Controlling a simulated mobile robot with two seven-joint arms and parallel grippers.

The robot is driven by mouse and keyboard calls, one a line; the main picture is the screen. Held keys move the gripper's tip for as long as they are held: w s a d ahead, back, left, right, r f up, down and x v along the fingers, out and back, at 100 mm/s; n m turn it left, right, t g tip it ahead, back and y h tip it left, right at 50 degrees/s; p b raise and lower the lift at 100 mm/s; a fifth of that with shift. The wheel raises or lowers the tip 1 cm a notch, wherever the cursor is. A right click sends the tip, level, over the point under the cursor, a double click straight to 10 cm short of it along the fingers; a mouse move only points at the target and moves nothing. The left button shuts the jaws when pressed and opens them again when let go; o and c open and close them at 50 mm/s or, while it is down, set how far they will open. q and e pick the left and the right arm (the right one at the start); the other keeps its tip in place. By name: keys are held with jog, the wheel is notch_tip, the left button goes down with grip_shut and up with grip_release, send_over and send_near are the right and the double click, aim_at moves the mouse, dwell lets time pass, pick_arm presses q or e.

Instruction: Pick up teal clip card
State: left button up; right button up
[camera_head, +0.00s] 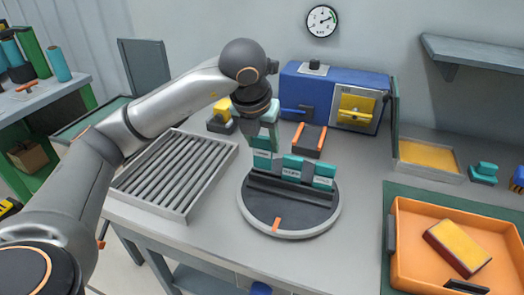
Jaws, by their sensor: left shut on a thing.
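My left gripper (268,138) comes down over the round dark turntable (287,211) and is shut on a teal clip card (262,158). This card has a pale label and stands upright at the left end of the turntable's black rack (290,190). Its top is partly hidden by the fingers. I cannot tell whether its lower edge is in the rack or just above it. Two more teal clip cards stand in the rack, one in the middle (292,168) and one at the right (324,176). My right gripper is not in view.
A grey roller tray (231,152) lies left of the turntable. Behind are a blue machine (304,90), an orange-edged dark block (309,140) and a yellow-and-black item (221,116). An orange bin (406,268) is at the right. Bare table lies between bin and turntable.

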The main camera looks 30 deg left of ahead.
pick_arm(q)
jog(key=s+d+r+p, duration=0.3)
jog(key=s+d+r, duration=0.1)
jog(key=r, duration=0.3)
jog(key=s+d+r+p, duration=0.3)
jog(key=s+d+r, duration=0.2)
jog(key=r, duration=0.2)
jog(key=shift+s+d, duration=0.15)
jog(key=shift+d, duration=0.15)
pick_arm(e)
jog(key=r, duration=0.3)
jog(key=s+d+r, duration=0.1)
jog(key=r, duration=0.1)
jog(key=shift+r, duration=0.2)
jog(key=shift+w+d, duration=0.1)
